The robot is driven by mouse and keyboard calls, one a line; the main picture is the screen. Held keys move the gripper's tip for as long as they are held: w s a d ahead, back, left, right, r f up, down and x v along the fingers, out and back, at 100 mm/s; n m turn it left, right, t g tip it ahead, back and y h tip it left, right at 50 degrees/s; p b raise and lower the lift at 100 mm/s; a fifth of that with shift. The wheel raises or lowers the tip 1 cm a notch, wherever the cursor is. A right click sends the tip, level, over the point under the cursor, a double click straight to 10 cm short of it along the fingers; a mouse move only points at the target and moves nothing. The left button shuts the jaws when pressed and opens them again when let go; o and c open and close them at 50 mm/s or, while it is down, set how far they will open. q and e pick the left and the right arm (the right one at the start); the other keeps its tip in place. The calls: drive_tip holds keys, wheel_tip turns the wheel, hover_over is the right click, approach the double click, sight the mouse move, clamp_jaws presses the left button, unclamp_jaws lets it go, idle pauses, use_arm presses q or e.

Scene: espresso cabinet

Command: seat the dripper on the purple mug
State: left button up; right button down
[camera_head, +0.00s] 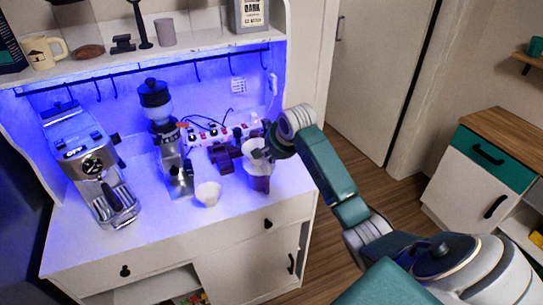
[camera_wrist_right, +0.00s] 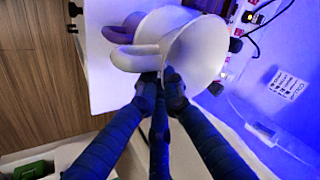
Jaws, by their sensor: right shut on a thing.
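The white dripper (camera_head: 254,158) is at the right end of the lit counter. My right gripper (camera_head: 264,151) is shut on it from the right side. In the right wrist view the dripper (camera_wrist_right: 197,52) is a pale cone tilted in the picture, and the gripper's fingertips (camera_wrist_right: 160,88) are closed at its near side. The purple mug (camera_head: 261,184) stands directly below the dripper in the head view, partly covered by it. I cannot tell whether the dripper touches the mug's rim. My left gripper is out of view.
A white cup (camera_head: 208,193) stands left of the mug near the counter front. A grinder (camera_head: 170,150) and an espresso machine (camera_head: 92,165) stand further left. A power strip (camera_head: 215,134) with cables lies behind. The counter's right edge is close to the mug.

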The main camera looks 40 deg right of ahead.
drive_tip(key=c, duration=1.8)
unclamp_jaws()
drive_tip(key=shift+r, duration=0.1)
drive_tip(key=shift+s, duration=0.1)
drive_tip(key=v, duration=1.2)
drive_tip(key=shift+s, duration=0.1)
